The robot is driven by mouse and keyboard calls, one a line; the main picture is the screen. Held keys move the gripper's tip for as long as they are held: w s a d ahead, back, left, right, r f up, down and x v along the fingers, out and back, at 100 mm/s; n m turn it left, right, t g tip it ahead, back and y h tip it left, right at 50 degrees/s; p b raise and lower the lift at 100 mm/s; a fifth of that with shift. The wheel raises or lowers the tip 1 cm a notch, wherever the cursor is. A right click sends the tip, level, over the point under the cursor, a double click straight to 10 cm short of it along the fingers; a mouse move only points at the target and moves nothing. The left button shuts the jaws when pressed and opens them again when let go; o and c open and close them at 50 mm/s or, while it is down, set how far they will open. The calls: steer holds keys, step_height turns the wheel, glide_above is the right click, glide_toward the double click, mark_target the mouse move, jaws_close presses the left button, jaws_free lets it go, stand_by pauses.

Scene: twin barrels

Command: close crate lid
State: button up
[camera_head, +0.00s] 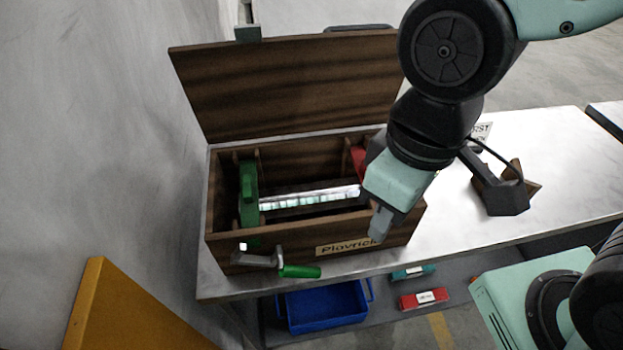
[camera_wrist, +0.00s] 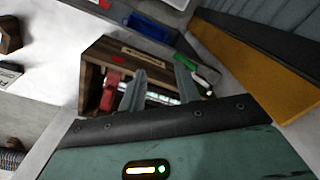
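The wooden crate (camera_head: 225,246) stands on the white table, its front marked with a label that reads roughly "Playrick". Its lid (camera_head: 290,88) is raised, leaning upright at the back of the crate. Inside are a green part (camera_head: 248,190) at left, a red part (camera_head: 358,161) at right and a shiny bar between them. A crank with a green handle (camera_head: 299,271) sticks out in front. My gripper (camera_head: 380,224) is over the crate's front right corner, pointing down. In the wrist view its two fingers (camera_wrist: 160,88) are apart with nothing seen between them, and the crate (camera_wrist: 135,56) lies beyond.
A blue bin (camera_head: 325,307) and a red box (camera_head: 424,298) sit on the shelf below. A yellow panel (camera_head: 120,310) stands at lower left, and a grey wall is close on the left.

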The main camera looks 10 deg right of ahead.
jaws_close()
steer(key=m+t+p, duration=0.6)
steer(key=m+p, duration=0.1)
steer(key=m, duration=0.1)
glide_toward(328, 29)
steer(key=shift+h, duration=0.3)
steer(key=w+f+p, duration=0.1)
steer(key=w+f, duration=0.1)
steer(key=w+f+p, duration=0.2)
steer(key=w, duration=0.1)
steer(key=shift+a, duration=0.15)
steer(key=shift+f, duration=0.4)
steer(key=shift+s+a+p, duration=0.1)
steer(key=shift+s+p, duration=0.65)
steer(key=shift+s, duration=0.35)
steer(key=shift+s+f+p, duration=0.3)
steer(key=shift+s+f, duration=0.1)
steer(key=shift+s, duration=0.3)
steer(key=shift+f, duration=0.1)
